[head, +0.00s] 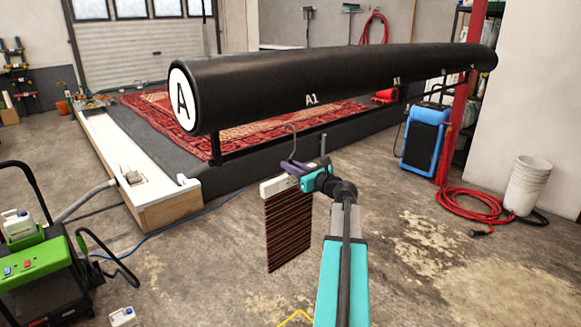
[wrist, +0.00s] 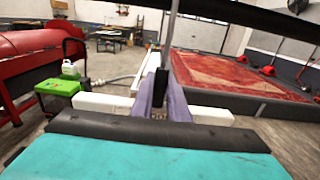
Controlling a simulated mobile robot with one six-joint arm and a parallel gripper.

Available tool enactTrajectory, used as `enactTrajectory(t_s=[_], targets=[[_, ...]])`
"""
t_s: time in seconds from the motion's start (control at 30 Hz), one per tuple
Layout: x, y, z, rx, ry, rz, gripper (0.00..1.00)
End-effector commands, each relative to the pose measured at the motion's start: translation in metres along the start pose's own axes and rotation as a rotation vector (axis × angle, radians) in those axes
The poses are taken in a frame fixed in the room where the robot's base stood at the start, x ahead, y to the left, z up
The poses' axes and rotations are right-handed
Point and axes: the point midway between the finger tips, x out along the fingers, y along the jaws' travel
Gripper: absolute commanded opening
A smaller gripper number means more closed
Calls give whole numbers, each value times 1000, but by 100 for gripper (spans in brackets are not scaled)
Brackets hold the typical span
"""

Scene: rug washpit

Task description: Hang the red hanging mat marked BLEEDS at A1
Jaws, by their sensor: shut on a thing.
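The hanging mat (head: 288,232) is dark red-brown with fine stripes and hangs from a white bar (head: 273,187) with a thin grey hook (head: 291,140) above it. No BLEEDS marking can be read on it. My gripper (head: 292,168) is shut on the hanger at its middle, and its purple fingers (wrist: 163,100) also show in the wrist view with the white bar (wrist: 100,103) to either side. The black pole (head: 340,82) has a white A disc on its near end. The A1 mark (head: 312,100) is on its side. The hook is below and left of A1, apart from the pole.
A patterned red rug (head: 250,135) lies in the pit behind the pole. A white-topped wooden edge (head: 120,150) runs at left. A green-and-black cart (head: 40,265) stands front left. A blue machine (head: 425,138), red hose (head: 470,205) and white bucket (head: 527,185) are at right.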

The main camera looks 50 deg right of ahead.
Motion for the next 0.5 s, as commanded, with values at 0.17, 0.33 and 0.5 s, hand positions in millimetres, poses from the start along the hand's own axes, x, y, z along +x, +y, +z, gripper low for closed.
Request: enactTrajectory(t_s=[0.17,0.33,0.5], targets=[[0,0,-4,1,-2,0,0],[0,0,-9,1,-2,0,0],[0,0,-13,1,-2,0,0]])
